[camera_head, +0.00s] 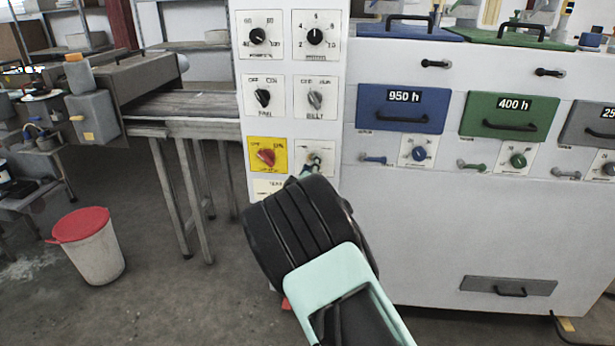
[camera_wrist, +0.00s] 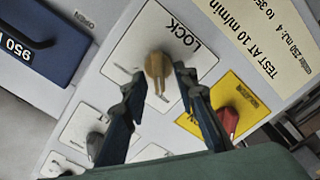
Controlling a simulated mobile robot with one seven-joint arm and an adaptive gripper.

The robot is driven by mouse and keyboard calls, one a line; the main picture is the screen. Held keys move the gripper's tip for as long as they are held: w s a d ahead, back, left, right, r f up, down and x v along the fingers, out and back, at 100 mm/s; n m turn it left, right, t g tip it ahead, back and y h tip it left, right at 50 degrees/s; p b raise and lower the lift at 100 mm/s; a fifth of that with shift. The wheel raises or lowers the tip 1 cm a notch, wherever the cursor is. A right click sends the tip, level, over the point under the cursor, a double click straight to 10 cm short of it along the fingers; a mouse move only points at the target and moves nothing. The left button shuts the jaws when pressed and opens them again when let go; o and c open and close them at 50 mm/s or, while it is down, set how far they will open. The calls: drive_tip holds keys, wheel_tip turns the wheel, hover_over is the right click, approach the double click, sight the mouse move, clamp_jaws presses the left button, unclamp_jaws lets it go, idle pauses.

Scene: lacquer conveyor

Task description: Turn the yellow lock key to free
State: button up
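The yellow lock key (camera_wrist: 158,70) sits on a white plate marked LOCK (camera_wrist: 126,50) in the wrist view. It is a small, dull yellow knob. My gripper (camera_wrist: 158,76) has its two dark fingers apart, one on each side of the key, with a small gap showing at each side. I cannot tell how deep the fingertips reach along it. In the head view my gripper (camera_head: 311,168) is at the lowest right plate of the white control panel (camera_head: 292,70), and its fingers and wrist mostly hide the key.
A red switch on a yellow plate (camera_head: 280,146) is close left of my gripper in the head view; the red knob (camera_wrist: 227,122) also shows in the wrist view. Several black and grey dials are above. A cabinet with a blue drawer (camera_head: 400,122) and green drawer (camera_head: 507,128) stands right.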

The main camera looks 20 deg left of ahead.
drive_tip(key=v, duration=1.1)
drive_tip(key=shift+s, duration=0.15)
